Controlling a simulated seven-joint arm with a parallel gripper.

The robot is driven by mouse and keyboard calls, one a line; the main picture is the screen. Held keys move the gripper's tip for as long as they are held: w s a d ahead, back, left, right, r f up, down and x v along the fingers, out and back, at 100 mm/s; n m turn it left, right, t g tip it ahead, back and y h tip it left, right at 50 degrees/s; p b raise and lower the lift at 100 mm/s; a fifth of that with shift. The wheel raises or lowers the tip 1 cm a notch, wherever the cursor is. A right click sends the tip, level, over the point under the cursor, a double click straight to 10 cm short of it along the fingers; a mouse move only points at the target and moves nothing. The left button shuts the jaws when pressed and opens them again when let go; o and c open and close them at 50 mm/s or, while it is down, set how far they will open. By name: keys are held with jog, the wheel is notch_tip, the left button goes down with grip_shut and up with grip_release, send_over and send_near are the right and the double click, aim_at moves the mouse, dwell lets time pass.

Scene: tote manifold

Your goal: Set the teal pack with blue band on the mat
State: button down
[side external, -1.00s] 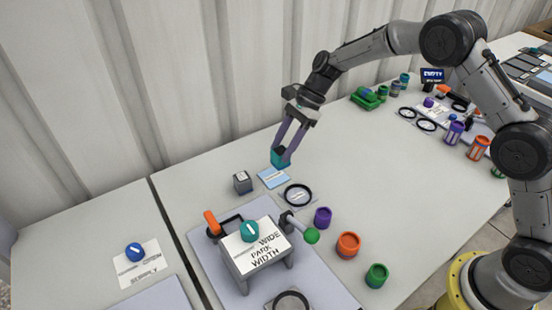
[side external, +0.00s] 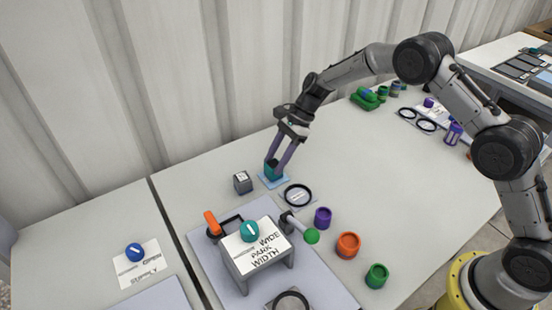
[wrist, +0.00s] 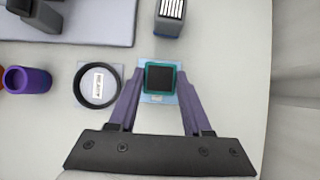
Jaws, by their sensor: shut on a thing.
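The teal pack (side external: 272,170) is held between the fingers of my gripper (side external: 279,166), low over the light blue mat (side external: 283,181). In the wrist view the teal pack (wrist: 160,79) shows a dark square top with a teal rim, and the gripper's fingers (wrist: 159,92) press on its left and right sides. The mat (wrist: 159,99) shows around its edges. The pack looks upright, and I cannot tell whether its underside touches the mat. The blue band is not clear in these views.
A dark grey block (side external: 242,183) stands just left of the mat. A black ring on a plate (side external: 298,195) lies to its front right. A stand marked "WIDE PARK WIDTH" (side external: 258,251) and purple (side external: 323,217), orange (side external: 348,245) and green (side external: 376,276) containers are nearer the camera.

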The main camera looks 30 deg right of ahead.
jog(key=shift+c, duration=1.7)
grip_release()
jog(key=shift+r, duration=0.1)
jog(key=v, duration=1.1)
jog(key=s+d+r+n+t+h, duration=0.15)
jog(key=s+r+n, duration=0.25)
jog(key=s+r, duration=0.5)
jog(key=s+d+r+n+t+h, duration=0.15)
jog(key=s+r+n, duration=0.3)
jog(key=s, duration=0.55)
jog(key=s+d+r+n+t+h, duration=0.1)
jog(key=s+d+r+n+h, duration=0.3)
jog(key=s, duration=0.6)
jog(key=s+f+n, duration=0.2)
jog(key=s, duration=0.2)
jog(key=s+d+f+n+t, duration=0.1)
jog(key=s+f+n, duration=0.1)
jog(key=s, duration=0.3)
jog(key=shift+f+n+t, duration=0.15)
jog(key=shift+n+t, duration=0.15)
jog(key=shift+n, duration=0.45)
